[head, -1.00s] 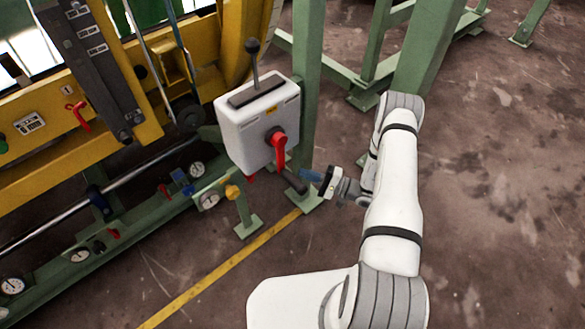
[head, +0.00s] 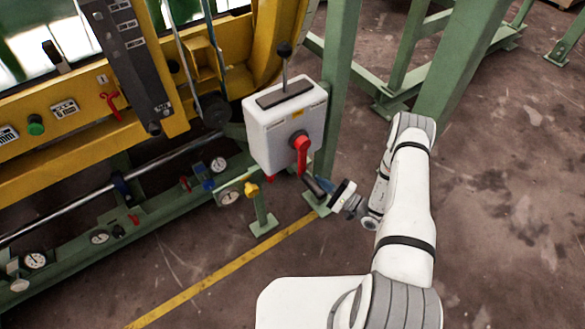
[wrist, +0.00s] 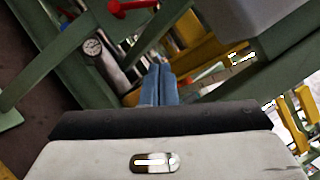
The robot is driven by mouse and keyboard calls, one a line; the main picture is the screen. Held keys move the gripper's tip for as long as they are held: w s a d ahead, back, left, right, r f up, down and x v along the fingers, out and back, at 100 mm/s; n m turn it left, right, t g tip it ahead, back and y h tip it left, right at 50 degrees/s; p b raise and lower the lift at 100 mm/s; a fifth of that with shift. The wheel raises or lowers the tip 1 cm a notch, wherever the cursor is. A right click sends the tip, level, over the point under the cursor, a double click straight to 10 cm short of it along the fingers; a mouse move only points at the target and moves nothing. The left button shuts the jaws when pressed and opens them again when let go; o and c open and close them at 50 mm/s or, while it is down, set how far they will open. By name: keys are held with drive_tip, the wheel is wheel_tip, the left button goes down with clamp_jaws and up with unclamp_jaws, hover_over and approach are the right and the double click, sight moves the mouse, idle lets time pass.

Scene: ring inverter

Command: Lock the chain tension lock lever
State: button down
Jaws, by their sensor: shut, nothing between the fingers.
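No readable label shows which lever is the chain tension lock. A red handle (wrist: 135,4) shows at the top edge there.
A yellow machine frame (head: 75,140) with another small red lever (head: 110,98) stands at left. Gauges (head: 229,196) line the green lower beam. A green post (head: 340,85) rises behind the box. Open floor (head: 500,230) lies at right.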

drive_tip(key=w+a+r+b, duration=0.1)
drive_tip(key=w+a+r, duration=0.2)
drive_tip(key=a, duration=0.7)
drive_tip(key=shift+a+r+b, duration=0.25)
drive_tip(key=shift+r+b, duration=0.1)
drive_tip(key=shift+r, duration=0.25)
drive_tip(key=shift+s+a+r+n+g, duration=0.2)
drive_tip(key=shift+r+n+g, duration=0.15)
drive_tip(key=shift+n, duration=0.45)
drive_tip(key=shift+f, duration=0.1)
